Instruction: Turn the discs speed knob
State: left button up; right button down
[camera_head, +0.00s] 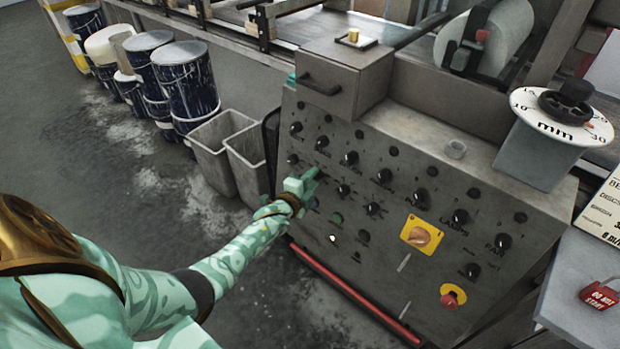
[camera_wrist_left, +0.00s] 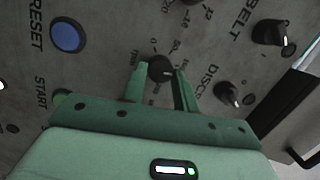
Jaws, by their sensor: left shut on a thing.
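The discs speed knob (camera_wrist_left: 160,69) is a small black knob on the grey control panel (camera_head: 375,240). In the left wrist view it sits between the two green fingers of my left gripper (camera_wrist_left: 160,75), beside the DISCS label and a small rpm scale. My left gripper (camera_head: 312,178) is shut on this knob, at the left side of the panel in the head view. There the gripper hides the knob, and its pointer is too small to read. My right gripper is not in view.
Other black knobs surround it, including one by the BELT label (camera_wrist_left: 268,33). A blue RESET button (camera_wrist_left: 67,35) lies to the left in the wrist view. The panel also has a yellow-plated switch (camera_head: 422,235) and a red stop button (camera_head: 451,298). Grey bins (camera_head: 218,140) stand left.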

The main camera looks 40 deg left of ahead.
pick_arm(q)
jog(key=shift+a+r+n+g+h+p, duration=0.15)
jog(key=shift+n+g+h+p, duration=0.4)
jog(key=shift+n, duration=3)
jog(key=shift+a+n+g+h+p, duration=0.1)
jog(key=shift+n+g+h+p, duration=0.4)
jog(key=shift+n, duration=3)
jog(key=shift+a+r+n+g+h+p, duration=0.2)
jog(key=shift+n+h, duration=0.55)
jog(key=shift+n, duration=2.8)
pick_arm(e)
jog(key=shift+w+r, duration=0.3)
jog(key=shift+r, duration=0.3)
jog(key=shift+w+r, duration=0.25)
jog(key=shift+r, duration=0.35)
pick_arm(q)
jog(key=shift+f, duration=0.1)
jog(key=o, duration=1)
jog(key=shift+w, duration=0.1)
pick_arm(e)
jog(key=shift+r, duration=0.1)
